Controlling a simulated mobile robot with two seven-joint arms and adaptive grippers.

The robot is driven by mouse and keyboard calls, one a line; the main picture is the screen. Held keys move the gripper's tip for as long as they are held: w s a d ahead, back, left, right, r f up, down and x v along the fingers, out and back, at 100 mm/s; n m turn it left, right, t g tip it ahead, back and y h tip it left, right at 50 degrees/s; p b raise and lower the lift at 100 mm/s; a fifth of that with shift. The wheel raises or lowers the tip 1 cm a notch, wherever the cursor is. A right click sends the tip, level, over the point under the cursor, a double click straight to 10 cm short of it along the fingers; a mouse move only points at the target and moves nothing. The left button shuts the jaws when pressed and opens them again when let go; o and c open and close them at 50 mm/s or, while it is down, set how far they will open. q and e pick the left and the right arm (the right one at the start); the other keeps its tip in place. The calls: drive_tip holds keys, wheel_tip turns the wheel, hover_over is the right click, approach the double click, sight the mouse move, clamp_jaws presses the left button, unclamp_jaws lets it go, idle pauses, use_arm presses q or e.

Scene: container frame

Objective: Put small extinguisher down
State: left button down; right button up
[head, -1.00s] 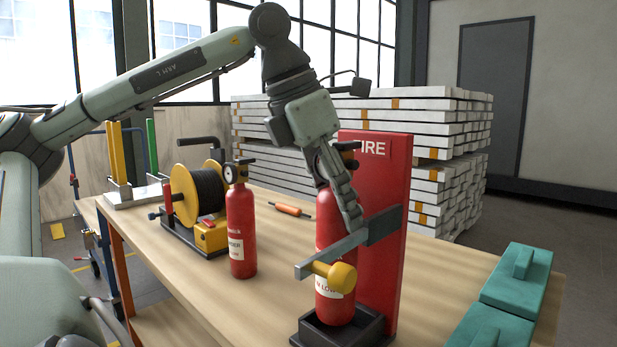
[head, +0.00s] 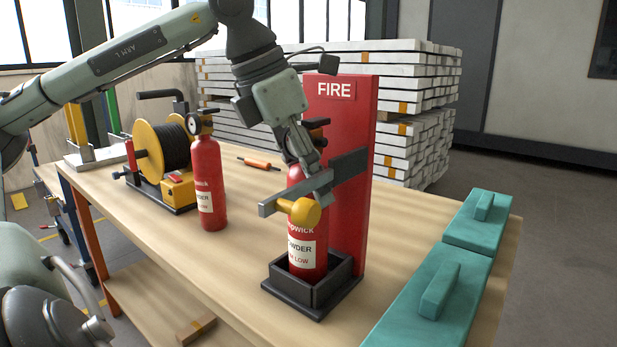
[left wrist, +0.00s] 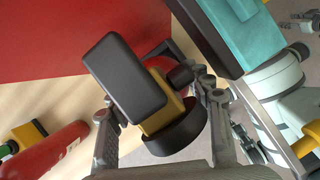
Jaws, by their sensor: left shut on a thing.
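A red extinguisher (head: 302,258) with a white label stands upright in the black tray (head: 318,298) of the red FIRE stand (head: 350,215). My left gripper (head: 310,165) is shut on its upper part, just under the dark valve. The tray wall hides its bottom, so contact with the tray floor cannot be told. A grey bar (head: 349,167) with a yellow knob (head: 306,211) crosses in front of it. In the left wrist view, the dark valve top (left wrist: 122,80) shows between the fingers. My right gripper is not in view.
Another red extinguisher (head: 208,185) stands free on the wooden table (head: 235,265), left of the stand. A yellow cable reel (head: 150,152) is behind it, with an orange-handled tool (head: 258,163) nearby. Teal blocks (head: 475,222) lie at the right edge. Bare table lies left of the tray.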

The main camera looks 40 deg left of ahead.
use_arm(q)
drive_tip(key=c, duration=1)
unclamp_jaws()
drive_tip(key=shift+o, duration=0.2)
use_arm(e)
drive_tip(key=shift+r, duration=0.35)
use_arm(q)
drive_tip(key=shift+r, duration=0.1)
drive_tip(key=p+v, duration=0.1)
drive_tip(key=v, duration=1.1)
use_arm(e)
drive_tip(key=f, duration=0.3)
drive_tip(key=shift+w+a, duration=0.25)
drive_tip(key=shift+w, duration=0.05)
